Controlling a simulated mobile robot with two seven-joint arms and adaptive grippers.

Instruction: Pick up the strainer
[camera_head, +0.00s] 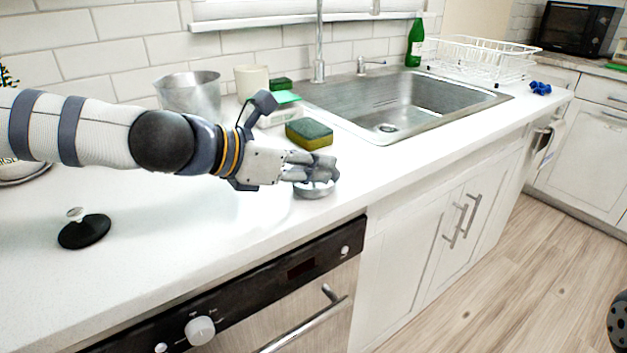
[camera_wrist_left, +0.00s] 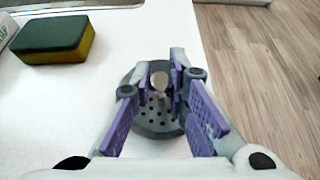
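The strainer (camera_wrist_left: 158,118) is a small round grey metal piece with holes and a central knob, seen in the left wrist view. In the head view the strainer (camera_head: 314,190) lies on the white counter near its front edge, partly hidden by my fingers. My left gripper (camera_head: 320,170) is right over it. In the left wrist view the fingertips of the gripper (camera_wrist_left: 160,76) are drawn close together, one on each side of the knob. I cannot tell whether they press on it.
A green and yellow sponge (camera_head: 309,134) lies behind the gripper, beside the sink (camera_head: 400,100). A metal pot (camera_head: 188,92) and a cream cup (camera_head: 251,80) stand near the wall. A black disc with a knob (camera_head: 84,231) lies at left.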

